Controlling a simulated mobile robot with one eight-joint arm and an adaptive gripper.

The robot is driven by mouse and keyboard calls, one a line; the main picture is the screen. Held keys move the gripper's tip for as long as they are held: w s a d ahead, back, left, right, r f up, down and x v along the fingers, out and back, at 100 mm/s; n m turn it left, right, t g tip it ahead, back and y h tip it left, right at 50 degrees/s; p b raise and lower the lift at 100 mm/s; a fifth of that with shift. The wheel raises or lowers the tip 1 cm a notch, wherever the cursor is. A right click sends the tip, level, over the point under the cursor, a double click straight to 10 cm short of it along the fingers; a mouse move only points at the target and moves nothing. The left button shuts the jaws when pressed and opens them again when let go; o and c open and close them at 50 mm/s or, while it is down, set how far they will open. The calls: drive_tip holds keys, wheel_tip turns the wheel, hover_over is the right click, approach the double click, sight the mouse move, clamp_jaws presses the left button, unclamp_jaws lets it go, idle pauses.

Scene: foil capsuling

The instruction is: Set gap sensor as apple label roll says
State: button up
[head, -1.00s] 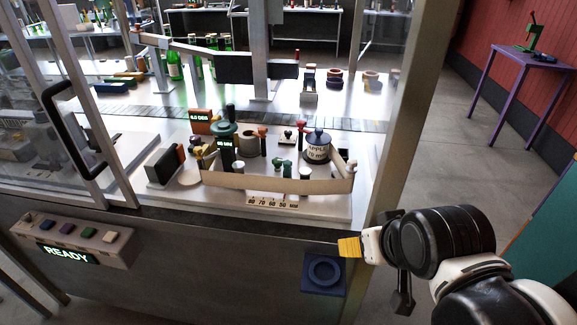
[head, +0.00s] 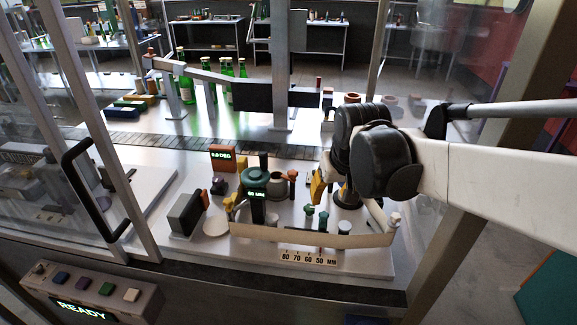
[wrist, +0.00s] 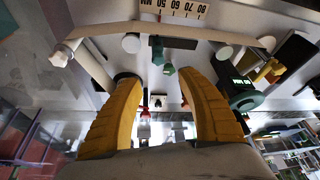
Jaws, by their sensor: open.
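The gap sensor, a dark green-topped unit (head: 255,178) with a lit display that seems to read 60 MM, stands left of centre on the machine plate. It shows at right in the wrist view (wrist: 242,92). A scale marked 80 70 60 50 MM (head: 308,257) lies in front. The apple label roll (head: 347,198) is mostly hidden behind my arm; its label, seemingly APPLE 70 mm, shows only in the earlier view. My gripper (wrist: 158,78) is open and empty, its yellow fingers apart above the plate, right of the sensor. Small green knobs (head: 322,217) stand near it.
A pale label web (head: 290,237) runs along the plate's front edge. An orange display box (head: 222,157) stands behind. The guard frame with a black handle (head: 92,190) is at left. A READY panel (head: 85,305) sits at lower left.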

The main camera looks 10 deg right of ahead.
sight(324, 214)
drive_tip(key=b+x, duration=0.3)
drive_tip(key=x, duration=0.7)
drive_tip(key=shift+d+f+b, duration=0.15)
drive_tip(key=shift+f+b, duration=0.1)
drive_tip(key=shift+b, duration=0.1)
